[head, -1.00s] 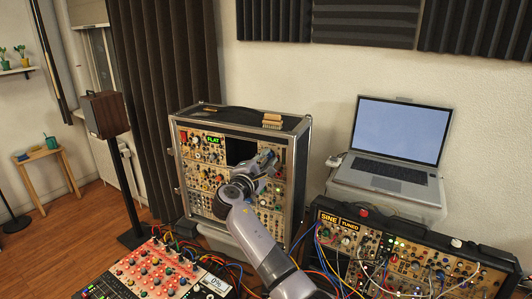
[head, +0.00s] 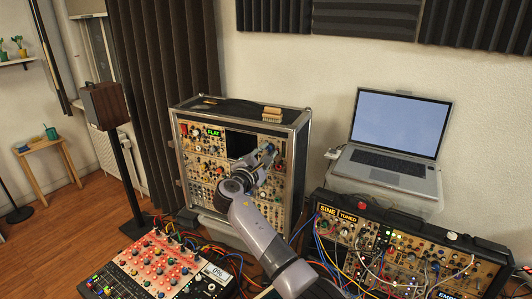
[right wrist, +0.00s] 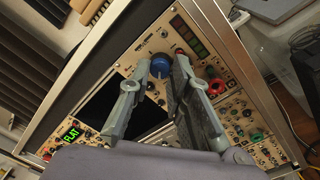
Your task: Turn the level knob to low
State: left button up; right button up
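A modular synth case (head: 205,165) stands upright against the wall, with a green "FLAT" display (head: 214,133) and a dark screen on its panel. My right gripper (head: 266,153) is in front of the case's upper right panel, beside the dark screen. In the right wrist view, the two fingers of the right gripper (right wrist: 164,70) are apart and point at the panel. A blue knob (right wrist: 160,67) shows between the fingertips; I cannot tell whether they touch it. Its label is not readable, so I cannot confirm it is the level knob. My left gripper is not in view.
A red mixer with cables (head: 160,262) lies at the front left. A second synth case reading "SINE TUNED" (head: 400,250) is at the right, with a laptop (head: 395,140) behind it. A speaker (head: 104,106) stands at the left. Small blocks (head: 271,114) lie on the case.

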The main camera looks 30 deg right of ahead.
jog(key=o, duration=0.4)
jog(key=shift+w, duration=0.1)
jog(key=v, duration=1.2)
